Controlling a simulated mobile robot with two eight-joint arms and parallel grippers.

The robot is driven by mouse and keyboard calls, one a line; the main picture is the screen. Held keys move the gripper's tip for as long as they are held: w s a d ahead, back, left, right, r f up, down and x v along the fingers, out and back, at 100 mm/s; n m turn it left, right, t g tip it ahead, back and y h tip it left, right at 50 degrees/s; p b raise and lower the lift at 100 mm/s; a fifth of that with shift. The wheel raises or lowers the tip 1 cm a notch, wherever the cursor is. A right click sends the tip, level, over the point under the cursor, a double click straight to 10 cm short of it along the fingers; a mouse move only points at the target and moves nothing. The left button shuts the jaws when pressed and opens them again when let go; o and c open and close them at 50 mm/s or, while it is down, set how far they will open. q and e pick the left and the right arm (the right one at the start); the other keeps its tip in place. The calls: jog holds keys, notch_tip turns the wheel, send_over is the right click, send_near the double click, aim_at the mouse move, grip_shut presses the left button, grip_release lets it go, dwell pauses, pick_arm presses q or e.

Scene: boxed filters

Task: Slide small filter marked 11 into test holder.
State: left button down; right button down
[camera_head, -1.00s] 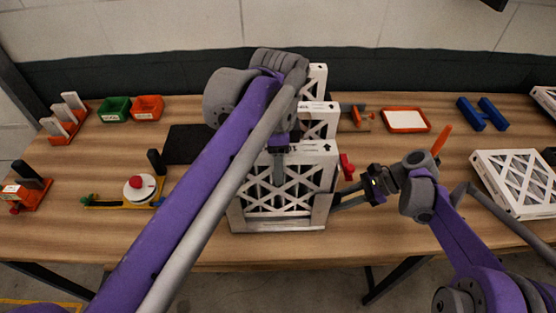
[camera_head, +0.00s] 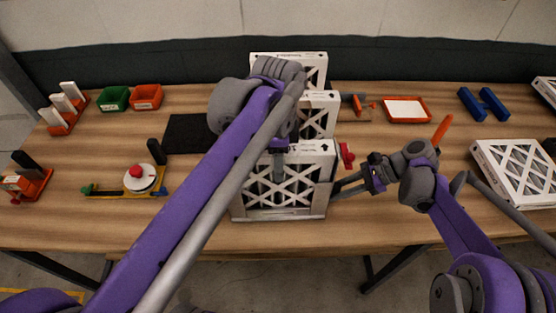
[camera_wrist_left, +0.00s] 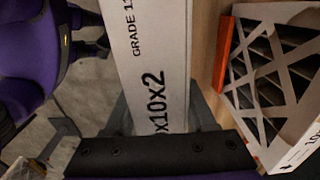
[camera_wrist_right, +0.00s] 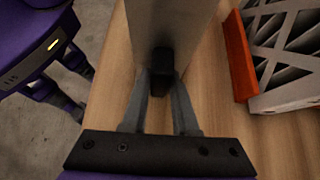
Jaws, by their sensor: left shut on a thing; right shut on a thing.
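The small filter (camera_head: 310,149) is a white lattice box held upright. In the left wrist view, its top edge (camera_wrist_left: 150,40) reads "GRADE 11" and "10x10x2". My left gripper (camera_head: 279,168) is shut on this top edge from above, with a finger down the front face. The filter's lower part is within the grey test holder (camera_head: 280,215), which stands near the table's front edge. Whether the filter touches its bottom is unclear. My right gripper (camera_head: 338,188) is shut on a dark tab (camera_wrist_right: 162,70) on the holder's grey right side.
More filters (camera_head: 318,98) stand behind, an orange end piece (camera_wrist_right: 238,55) beside one. A white filter (camera_head: 515,170) lies at right. Orange tray (camera_head: 407,108), blue blocks (camera_head: 483,103), green bin (camera_head: 113,98) and a yellow-based fixture (camera_head: 140,180) surround them. My left arm hides the middle.

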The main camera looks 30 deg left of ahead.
pick_arm(q)
jog(key=shift+f, duration=0.45)
jog(key=shift+c, duration=0.7)
grip_release()
notch_tip(320, 180, up, 25)
jog(key=shift+w+d, duration=0.25)
jog(key=shift+d, duration=0.15)
